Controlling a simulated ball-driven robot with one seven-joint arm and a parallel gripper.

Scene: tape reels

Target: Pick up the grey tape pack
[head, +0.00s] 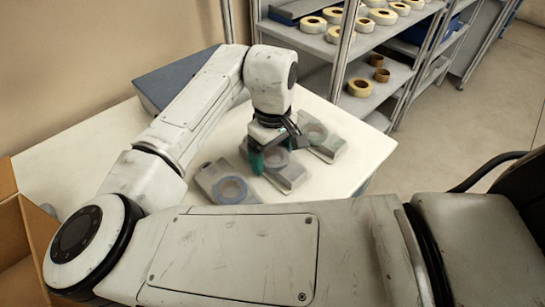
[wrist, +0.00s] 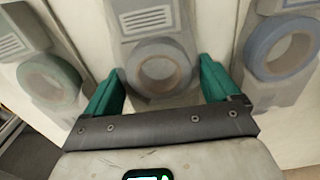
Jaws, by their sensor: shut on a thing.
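The grey tape pack (head: 289,176) lies on the white table, between two like packs. It is a grey moulded backing with a round grey reel, and fills the middle of the wrist view (wrist: 150,48). My gripper (head: 273,158) points down over it, with teal fingers. In the wrist view my gripper (wrist: 160,84) has one finger at each side of the pack, around its reel end. It is shut on the pack, which appears to be still at table level. In the head view the gripper hides part of the reel.
A blue-reel pack (head: 230,190) lies to the left and a green-reel pack (head: 327,147) to the right, both close by. A dark blue box (head: 165,85) stands at the table's back. A cardboard box (head: 25,235) is at left. Shelves (head: 375,70) with tape rolls stand behind.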

